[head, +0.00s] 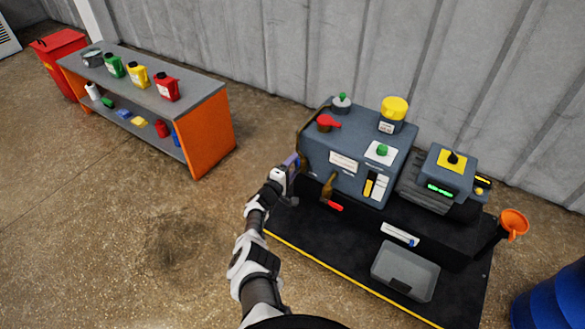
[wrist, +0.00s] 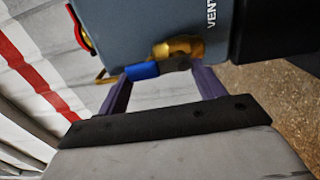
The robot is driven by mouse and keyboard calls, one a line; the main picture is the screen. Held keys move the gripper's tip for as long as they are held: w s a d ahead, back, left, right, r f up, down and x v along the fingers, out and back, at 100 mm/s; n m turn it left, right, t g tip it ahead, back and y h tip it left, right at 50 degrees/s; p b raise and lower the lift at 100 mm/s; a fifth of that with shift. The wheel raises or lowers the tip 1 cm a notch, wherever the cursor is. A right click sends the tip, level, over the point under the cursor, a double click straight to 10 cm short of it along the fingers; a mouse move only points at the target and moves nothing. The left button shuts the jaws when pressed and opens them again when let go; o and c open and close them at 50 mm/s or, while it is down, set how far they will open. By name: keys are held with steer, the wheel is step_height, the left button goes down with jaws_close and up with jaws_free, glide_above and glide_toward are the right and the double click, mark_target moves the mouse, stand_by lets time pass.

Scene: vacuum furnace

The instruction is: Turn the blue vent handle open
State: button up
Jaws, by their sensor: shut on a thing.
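The blue vent handle (wrist: 142,71) shows in the wrist view, at the end of a brass valve (wrist: 178,48) on the side of the grey machine housing (wrist: 150,22). White lettering beginning "VENT" stands beside the valve. My gripper (wrist: 160,76) has its two purple fingers on either side of the handle and is shut on it. In the head view my gripper (head: 293,163) is at the left side of the grey pump unit (head: 357,150). The handle is hidden there behind my gripper and the housing.
A red-handled brass valve (head: 332,203) sticks out at the unit's lower front, close to my gripper. A grey tray (head: 405,272) lies on the black mat. An orange-sided bench (head: 208,133) stands left; the floor between is clear.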

steer(key=shift+r, duration=0.1)
steer(key=o, duration=1)
steer(key=shift+p+v, duration=4.15)
steer(key=shift+v, duration=2.75)
